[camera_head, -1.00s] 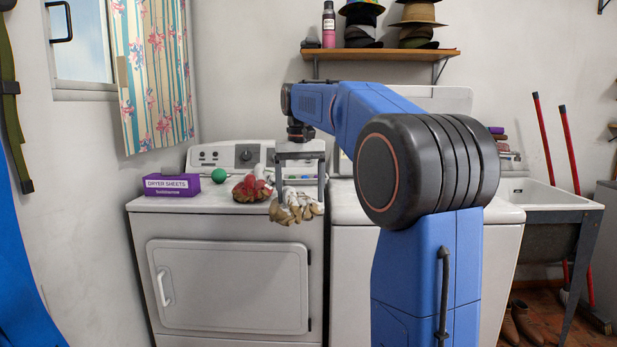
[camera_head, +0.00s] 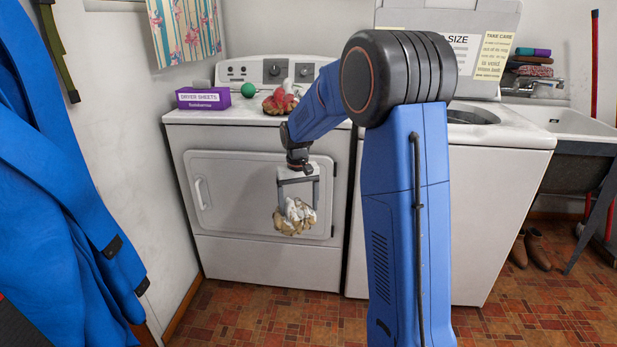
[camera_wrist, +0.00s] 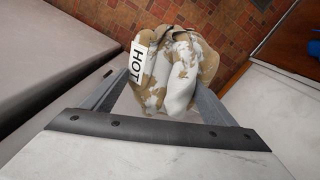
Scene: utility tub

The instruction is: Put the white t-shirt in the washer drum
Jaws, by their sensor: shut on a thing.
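My gripper (camera_head: 298,207) is shut on a crumpled tan-and-white mottled bundle (camera_wrist: 175,72), which looks like gloves or cloth. It hangs between the fingers in front of the left machine's door, apart from it. In the wrist view a white strip reading "HOT" shows at the bundle's left side. The washer (camera_head: 500,145) is the top-loading machine on the right, with its lid (camera_head: 392,17) raised. Part of its round opening (camera_head: 472,117) shows behind my arm; the drum's inside is hidden. I cannot make out a white t-shirt.
The dryer (camera_head: 240,250) stands left of the washer. On its top are a purple dryer sheets box (camera_head: 203,98), a green ball (camera_head: 248,90) and a red-and-white item (camera_head: 280,102). A sink (camera_head: 572,125) stands at right. Brown shoes (camera_head: 535,247) lie on the tiled floor.

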